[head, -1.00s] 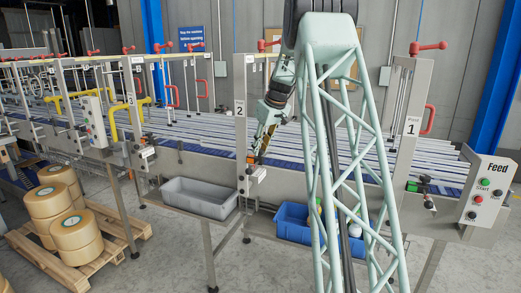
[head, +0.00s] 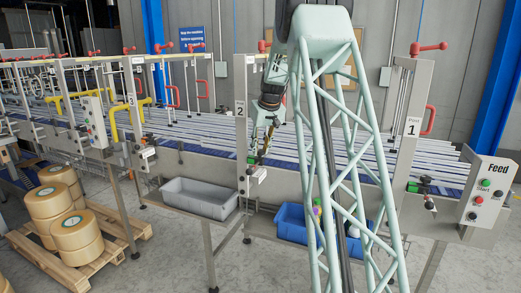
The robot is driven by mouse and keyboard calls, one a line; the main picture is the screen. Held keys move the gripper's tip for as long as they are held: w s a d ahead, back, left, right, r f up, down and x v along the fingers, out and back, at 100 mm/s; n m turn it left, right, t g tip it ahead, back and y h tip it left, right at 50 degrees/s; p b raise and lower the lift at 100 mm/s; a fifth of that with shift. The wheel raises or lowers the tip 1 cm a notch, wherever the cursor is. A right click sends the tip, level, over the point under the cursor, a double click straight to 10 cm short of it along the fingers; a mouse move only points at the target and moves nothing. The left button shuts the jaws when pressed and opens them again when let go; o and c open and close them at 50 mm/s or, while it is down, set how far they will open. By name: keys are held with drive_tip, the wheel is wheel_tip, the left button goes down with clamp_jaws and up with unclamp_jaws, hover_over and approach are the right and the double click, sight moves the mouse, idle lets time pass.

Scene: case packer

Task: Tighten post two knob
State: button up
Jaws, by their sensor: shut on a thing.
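Post two (head: 241,135) is the grey upright marked "2" at the front edge of the conveyor, just left of my arm. Its clamp block (head: 259,174) sits low on the post. My gripper (head: 257,156) points down at the top of this clamp, where the knob is, and is shut on it. The knob itself is small and mostly hidden by the fingers. Post one (head: 408,150) stands to the right with its own dark knob (head: 424,181) in view.
My lattice arm column covers the conveyor right of post two. A grey bin (head: 200,198) and a blue bin (head: 292,222) sit on the shelf below. The Feed panel (head: 490,190) stands far right. Post three (head: 131,100) is to the left.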

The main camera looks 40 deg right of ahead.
drive_tip(key=o, duration=0.9)
drive_tip(key=shift+r, duration=0.15)
drive_tip(key=shift+v, duration=5.85)
drive_tip(key=shift+s, duration=0.1)
